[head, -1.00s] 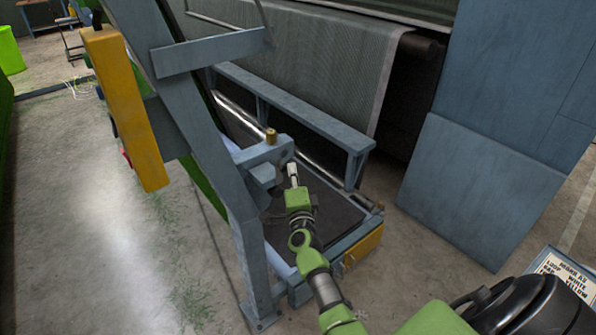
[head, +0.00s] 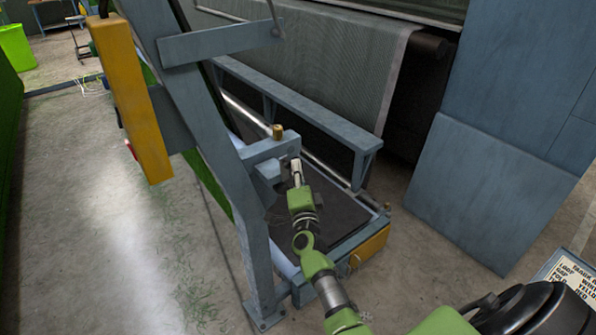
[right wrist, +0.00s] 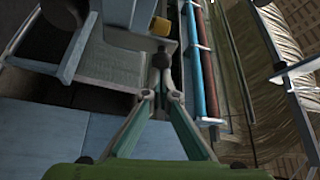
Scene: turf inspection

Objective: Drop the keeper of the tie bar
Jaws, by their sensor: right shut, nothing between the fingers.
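My right gripper (head: 297,165) is shut with nothing in it, beside a blue-grey bracket (head: 268,150) with a brass knob (head: 277,131) on top. In the right wrist view the closed fingertips (right wrist: 160,84) are just below a dark round knob (right wrist: 160,61); I cannot tell whether they touch it. A yellow part (right wrist: 160,27) shows beyond that. A blue-grey bar (head: 300,118) runs along the machine behind the gripper. I cannot tell for certain which part is the keeper of the tie bar. My left gripper is not in view.
A slanted blue-grey frame post (head: 205,110) with a yellow box (head: 132,100) stands left of my arm. A dark tray (head: 320,215) lies below the gripper. A grey cabinet (head: 480,190) closes off the right. Open concrete floor (head: 110,260) is at the left.

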